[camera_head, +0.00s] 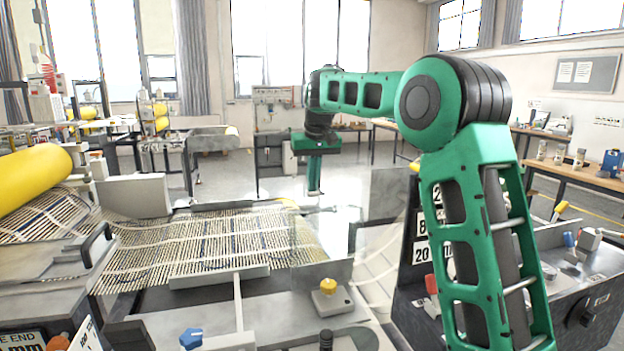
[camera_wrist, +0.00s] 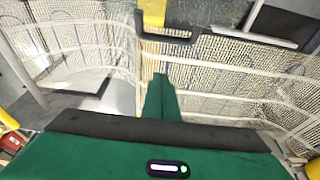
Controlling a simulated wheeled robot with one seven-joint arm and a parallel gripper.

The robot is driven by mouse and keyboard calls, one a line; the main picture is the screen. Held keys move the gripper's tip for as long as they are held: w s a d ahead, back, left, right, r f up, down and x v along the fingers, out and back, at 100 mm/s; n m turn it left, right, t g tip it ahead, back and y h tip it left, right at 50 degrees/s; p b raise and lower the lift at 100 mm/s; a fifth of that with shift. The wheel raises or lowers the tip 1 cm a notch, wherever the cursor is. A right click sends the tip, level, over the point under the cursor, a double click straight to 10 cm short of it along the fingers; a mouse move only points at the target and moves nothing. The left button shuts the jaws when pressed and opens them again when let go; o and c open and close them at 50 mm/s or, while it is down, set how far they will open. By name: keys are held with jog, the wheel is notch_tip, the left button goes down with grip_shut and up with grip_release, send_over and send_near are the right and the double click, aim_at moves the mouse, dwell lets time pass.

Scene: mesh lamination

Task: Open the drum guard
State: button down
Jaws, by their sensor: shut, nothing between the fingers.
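My gripper (camera_head: 314,190) points down, shut and empty, above the far right end of the mesh bed in the head view. In the wrist view my gripper (camera_wrist: 160,78) shows as a closed green finger shape. A clear panel, which looks like the drum guard (camera_head: 340,225), stands around the right end of the mesh; its edges are hard to make out. In the wrist view a black handle (camera_wrist: 165,36) with a yellow part lies just beyond my fingertips, apart from them as far as I can tell. The drum itself I cannot make out clearly.
White mesh (camera_head: 200,245) runs across the machine bed from a yellow roll (camera_head: 32,178) at the left. A yellow knob (camera_head: 328,286) on a grey block and a blue knob (camera_head: 190,338) sit at the front. A dark labelled panel (camera_head: 420,250) stands right, partly behind my arm.

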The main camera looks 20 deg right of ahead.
jog(key=shift+s+a+f, duration=0.1)
jog(key=shift+s+f, duration=0.3)
jog(key=shift+f, duration=0.45)
jog(key=shift+s+d+f, duration=0.1)
jog(key=shift+s+f, duration=0.35)
jog(key=shift+f, duration=0.35)
jog(key=shift+s+a+f, duration=0.1)
jog(key=shift+s+f, duration=0.3)
jog(key=shift+f, duration=0.45)
